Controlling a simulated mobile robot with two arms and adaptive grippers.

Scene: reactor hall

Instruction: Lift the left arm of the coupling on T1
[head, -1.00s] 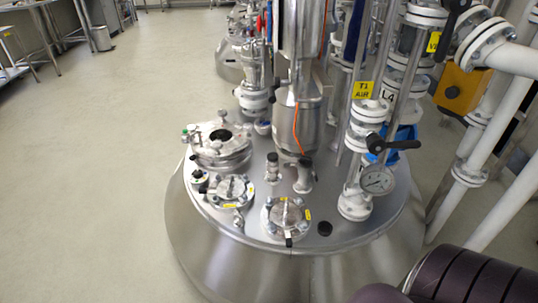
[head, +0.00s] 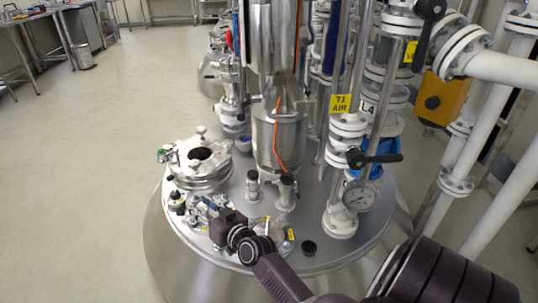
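The steel vessel (head: 162,240) with the yellow T1 AIR label (head: 340,104) above it fills the middle of the head view. Two short upright fittings stand on its lid, a left one (head: 253,188) and a right one (head: 287,192) with a dark cap. A small black-topped fitting (head: 176,199) sits at the lid's left edge. I cannot tell which fitting is the coupling or make out its arms. My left gripper is out of view.
A round hatch (head: 203,172) rises at the lid's back left. A pressure gauge (head: 360,196) and a black-handled valve (head: 375,158) stand at the right. White pipes (head: 512,210) block the far right. Open floor (head: 75,170) lies left.

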